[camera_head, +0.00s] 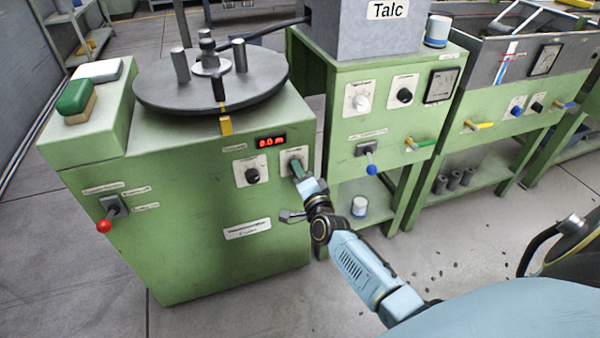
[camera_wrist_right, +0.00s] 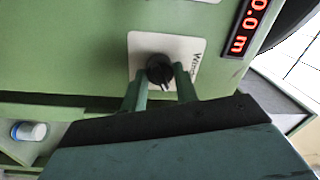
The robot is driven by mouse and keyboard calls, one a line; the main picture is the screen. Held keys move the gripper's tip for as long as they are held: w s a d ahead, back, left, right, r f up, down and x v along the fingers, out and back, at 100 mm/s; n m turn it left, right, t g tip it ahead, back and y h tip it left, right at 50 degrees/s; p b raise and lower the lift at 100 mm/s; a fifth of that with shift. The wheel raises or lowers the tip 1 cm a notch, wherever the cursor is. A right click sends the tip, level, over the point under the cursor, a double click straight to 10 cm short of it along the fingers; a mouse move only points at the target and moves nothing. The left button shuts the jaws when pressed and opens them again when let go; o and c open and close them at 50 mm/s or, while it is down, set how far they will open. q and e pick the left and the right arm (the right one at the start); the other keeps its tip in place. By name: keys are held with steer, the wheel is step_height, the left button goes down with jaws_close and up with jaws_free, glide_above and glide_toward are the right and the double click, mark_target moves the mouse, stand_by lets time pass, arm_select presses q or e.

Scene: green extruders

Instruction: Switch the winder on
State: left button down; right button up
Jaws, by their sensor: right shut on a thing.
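The winder (camera_head: 190,210) is a green cabinet with a dark round turntable (camera_head: 212,78) on top. Its white switch plate (camera_head: 285,157) is on the front, to the right of another plate with a black knob (camera_head: 252,175). In the right wrist view a black rotary knob (camera_wrist_right: 159,69) sits on the white plate (camera_wrist_right: 196,48), whose label is partly hidden and begins "Win". My right gripper (camera_head: 298,170) is at this plate. In the wrist view its two green fingers (camera_wrist_right: 160,84) are shut on the knob from both sides. My left gripper is not in view.
A red display (camera_head: 270,141) reads about 0.0 m above the plates. A red-ended lever (camera_head: 105,225) is on the winder's left front. A green machine (camera_head: 375,125) with a blue-ended lever stands to the right. A white and blue cup (camera_head: 359,206) stands below it.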

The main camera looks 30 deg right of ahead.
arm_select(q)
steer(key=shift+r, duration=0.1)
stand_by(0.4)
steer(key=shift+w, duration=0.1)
arm_select(e)
steer(key=o, duration=1)
steer(key=shift+c, duration=0.2)
steer(key=shift+s, duration=0.1)
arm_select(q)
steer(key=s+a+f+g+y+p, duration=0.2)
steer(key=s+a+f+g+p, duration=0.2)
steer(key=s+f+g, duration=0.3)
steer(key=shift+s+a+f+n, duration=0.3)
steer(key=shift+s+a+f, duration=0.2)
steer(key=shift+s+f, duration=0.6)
arm_select(e)
steer(key=v, duration=1.3)
steer(key=shift+f, duration=0.1)
